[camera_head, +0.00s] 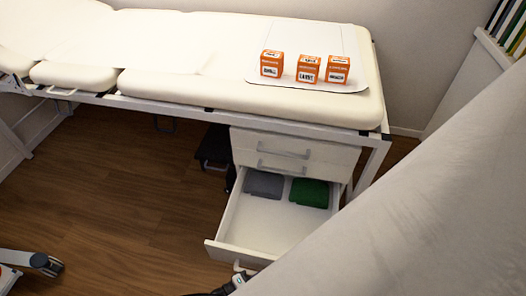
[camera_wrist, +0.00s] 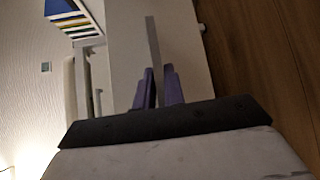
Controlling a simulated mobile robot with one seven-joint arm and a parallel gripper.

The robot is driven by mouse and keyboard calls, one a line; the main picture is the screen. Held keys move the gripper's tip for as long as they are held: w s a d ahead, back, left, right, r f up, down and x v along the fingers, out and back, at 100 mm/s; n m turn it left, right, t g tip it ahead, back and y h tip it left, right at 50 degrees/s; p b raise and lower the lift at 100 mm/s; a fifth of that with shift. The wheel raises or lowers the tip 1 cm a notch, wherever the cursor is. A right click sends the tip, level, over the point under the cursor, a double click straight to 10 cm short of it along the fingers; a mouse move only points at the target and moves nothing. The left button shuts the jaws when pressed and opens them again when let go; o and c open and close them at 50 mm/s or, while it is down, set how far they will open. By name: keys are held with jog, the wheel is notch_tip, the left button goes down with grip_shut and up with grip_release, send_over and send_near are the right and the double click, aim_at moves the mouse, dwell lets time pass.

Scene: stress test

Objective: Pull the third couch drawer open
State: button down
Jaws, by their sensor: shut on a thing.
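The couch drawer unit (camera_head: 288,150) stands under the right end of the couch. Its third drawer (camera_head: 262,222), the lowest one visible, is pulled far out and shows its inside. A grey folded cloth (camera_head: 264,184) and a green folded cloth (camera_head: 310,192) lie at its back. The two drawers above are closed. My gripper (camera_head: 239,281) is at the open drawer's front, partly cut off by the lower edge. In the wrist view its purple fingers (camera_wrist: 160,87) are shut on the pale handle bar (camera_wrist: 154,45).
The padded couch (camera_head: 230,92) carries a white tray with three orange boxes (camera_head: 307,69). A white couch leg (camera_head: 370,165) stands right of the drawers. A dark object (camera_head: 214,148) is left of them. My arm covers the lower right.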

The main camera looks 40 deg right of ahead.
jog(key=c, duration=1.5)
grip_release()
jog(key=a, duration=0.4)
jog(key=w+a+r, duration=0.1)
jog(key=a, duration=0.4)
jog(key=a+r, duration=0.1)
jog(key=a, duration=0.3)
jog(key=shift+w+a, duration=0.15)
jog(key=shift+a, duration=0.15)
